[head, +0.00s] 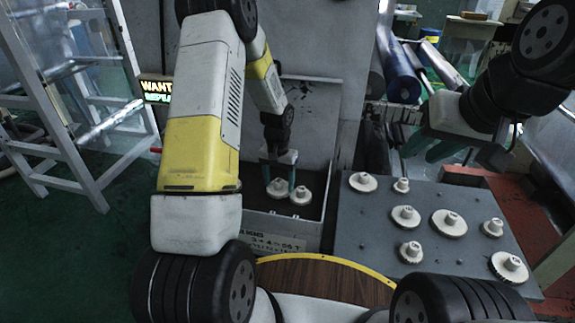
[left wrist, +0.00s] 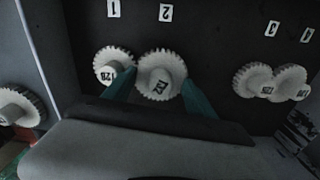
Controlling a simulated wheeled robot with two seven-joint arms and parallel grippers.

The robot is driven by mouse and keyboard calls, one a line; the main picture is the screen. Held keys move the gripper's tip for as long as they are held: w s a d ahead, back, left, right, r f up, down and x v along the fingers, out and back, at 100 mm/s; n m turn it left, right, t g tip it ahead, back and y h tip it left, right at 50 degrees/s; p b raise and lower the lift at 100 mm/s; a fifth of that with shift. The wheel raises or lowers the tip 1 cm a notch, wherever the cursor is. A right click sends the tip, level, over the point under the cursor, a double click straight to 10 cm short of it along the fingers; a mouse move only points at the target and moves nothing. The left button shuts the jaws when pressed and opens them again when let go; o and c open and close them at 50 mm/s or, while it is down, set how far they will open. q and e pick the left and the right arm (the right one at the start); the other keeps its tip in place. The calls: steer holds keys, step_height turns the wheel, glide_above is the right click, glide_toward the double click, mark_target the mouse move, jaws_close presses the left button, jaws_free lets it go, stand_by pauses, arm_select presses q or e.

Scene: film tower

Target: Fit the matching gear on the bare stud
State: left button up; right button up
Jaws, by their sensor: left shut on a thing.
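My left gripper (head: 278,176) reaches down into a grey bay. In the left wrist view its teal fingers (left wrist: 158,92) close on either side of a white toothed gear (left wrist: 160,75) under the label 2. This held gear also shows in the head view (head: 278,188). A second gear (left wrist: 114,66) sits close beside it under label 1, also in the head view (head: 301,195). Two more gears (left wrist: 252,80) (left wrist: 289,82) sit side by side near labels 3 and 4. No bare stud shows clearly. My right gripper (head: 431,146) is empty with fingers apart, above the grey table.
A round wooden surface with a yellow rim (head: 330,262) is in front. A white ladder frame (head: 75,150) stands at left. A lit sign (head: 157,90) is behind my left arm.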

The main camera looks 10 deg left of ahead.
arm_select(q)
steer(key=shift+f, duration=0.75)
stand_by(0.8)
steer(key=shift+s+f, duration=0.25)
steer(key=shift+f, duration=0.3)
steer(key=o, duration=1.5)
step_height(320, 180, up, 11)
steer(key=shift+w+a+r, duration=0.1)
steer(key=s+d+r+n+t+h, duration=0.1)
steer(key=s+r+t, duration=0.1)
steer(key=s+r, duration=0.7)
steer(key=s+r+t, duration=0.2)
steer(key=s+r, duration=0.3)
steer(key=r, duration=0.7)
steer(key=s+r, duration=0.1)
steer(key=s, duration=0.2)
steer(key=s+d+r+t, duration=0.1)
steer(key=s, duration=0.2)
steer(key=s+r+t+h, duration=0.1)
steer(key=s+r, duration=0.1)
steer(key=s, duration=0.2)
steer(key=shift+s+d, duration=0.1)
steer(key=shift+d, duration=0.1)
